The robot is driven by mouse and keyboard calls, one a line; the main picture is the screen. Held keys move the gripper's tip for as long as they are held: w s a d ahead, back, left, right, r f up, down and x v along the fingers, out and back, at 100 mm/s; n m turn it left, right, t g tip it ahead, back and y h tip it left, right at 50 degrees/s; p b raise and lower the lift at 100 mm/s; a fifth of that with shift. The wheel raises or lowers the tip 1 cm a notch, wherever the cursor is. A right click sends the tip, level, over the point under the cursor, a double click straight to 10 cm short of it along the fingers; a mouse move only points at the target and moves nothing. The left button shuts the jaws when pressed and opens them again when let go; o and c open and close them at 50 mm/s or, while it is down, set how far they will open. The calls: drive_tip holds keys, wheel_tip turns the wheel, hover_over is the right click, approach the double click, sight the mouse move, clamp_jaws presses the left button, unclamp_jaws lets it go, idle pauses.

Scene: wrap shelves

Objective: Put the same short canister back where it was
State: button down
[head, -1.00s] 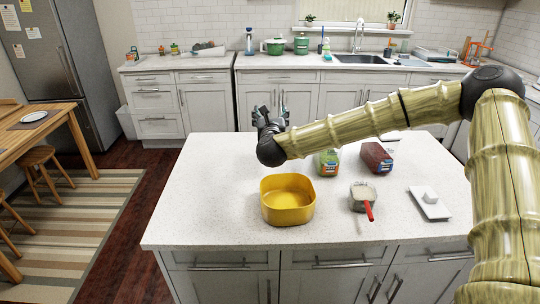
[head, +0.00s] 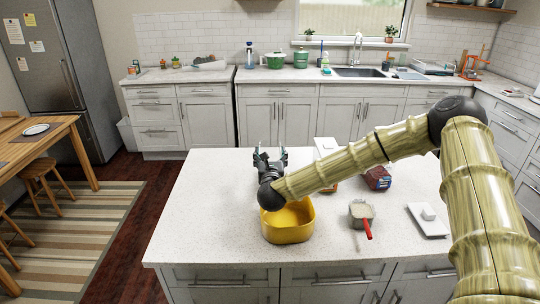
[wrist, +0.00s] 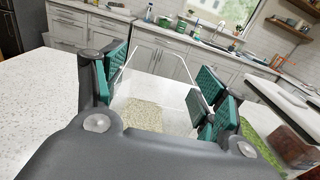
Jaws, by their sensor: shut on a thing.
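My gripper (head: 270,158) is over the back-left part of the white island counter. In the wrist view its teal-padded fingers (wrist: 158,92) are closed on a clear short canister (wrist: 150,82). Pale grain (wrist: 145,115) shows low in the canister, which looks roughly upright. In the head view I cannot make out the canister behind my gripper. Whether its base touches the counter is not clear.
A yellow tub (head: 288,232) stands just in front of my gripper. To the right are a reddish-brown package (head: 377,178), a white-topped box (head: 326,146), a cup with a red handle (head: 361,212) and a white dish (head: 428,221). The counter's left side (head: 200,215) is clear.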

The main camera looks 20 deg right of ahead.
drive_tip(key=shift+c, duration=0.9)
unclamp_jaws()
drive_tip(key=shift+r, duration=0.1)
drive_tip(key=b+v, duration=0.3)
drive_tip(key=v, duration=0.9)
drive_tip(key=shift+b, duration=0.35)
